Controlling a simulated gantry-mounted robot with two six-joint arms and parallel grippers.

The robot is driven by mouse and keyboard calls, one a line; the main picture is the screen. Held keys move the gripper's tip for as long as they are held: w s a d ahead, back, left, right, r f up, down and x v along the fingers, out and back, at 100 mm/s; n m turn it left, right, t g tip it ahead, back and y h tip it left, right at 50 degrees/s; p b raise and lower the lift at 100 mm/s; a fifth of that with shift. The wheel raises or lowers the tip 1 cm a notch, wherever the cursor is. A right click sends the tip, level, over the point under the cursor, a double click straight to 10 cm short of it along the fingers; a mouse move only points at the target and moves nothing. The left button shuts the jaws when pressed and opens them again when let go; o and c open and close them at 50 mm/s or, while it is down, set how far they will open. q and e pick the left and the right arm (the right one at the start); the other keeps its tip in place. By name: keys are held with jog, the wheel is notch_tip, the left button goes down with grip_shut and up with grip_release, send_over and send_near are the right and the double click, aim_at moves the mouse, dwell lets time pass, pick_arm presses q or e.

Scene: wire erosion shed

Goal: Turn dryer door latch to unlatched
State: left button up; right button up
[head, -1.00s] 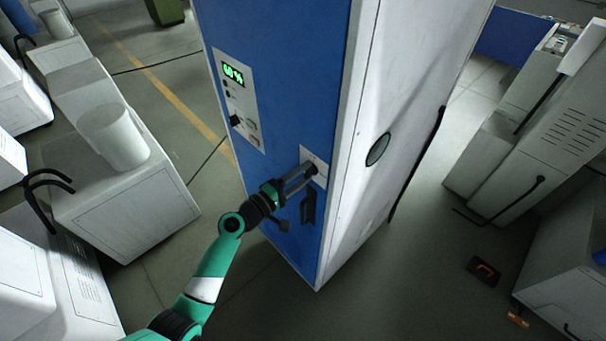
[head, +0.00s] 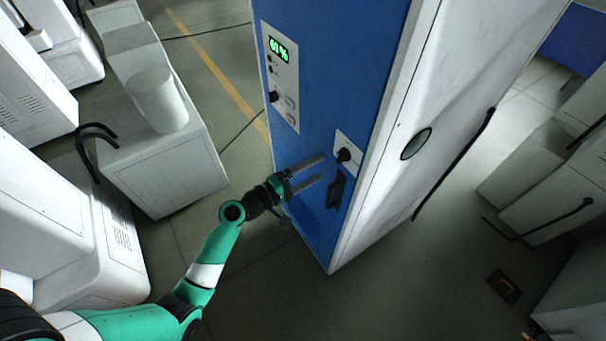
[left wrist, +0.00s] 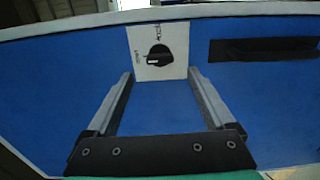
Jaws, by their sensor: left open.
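The dryer (head: 345,75) is a tall cabinet with a blue front and a white side. Its door latch (head: 344,155) is a black knob on a white plate, and it also shows in the left wrist view (left wrist: 158,56). There the knob's pale pointer mark faces left; the label print is too small to read surely. The black door handle (head: 336,189) is below the latch in the head view. My left gripper (head: 323,168) is open and empty, its two fingers apart and pointing toward the door, short of the knob. My right gripper is not in view.
A control panel (head: 281,75) with a green display reading about 60% is on the dryer front. White machines and a white cylinder (head: 158,100) stand at the left. Grey cabinets (head: 540,170) stand at the right.

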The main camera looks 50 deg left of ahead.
pick_arm(q)
jog(key=s, duration=0.4)
jog(key=shift+s+a, duration=0.15)
jog(key=shift+s, duration=0.1)
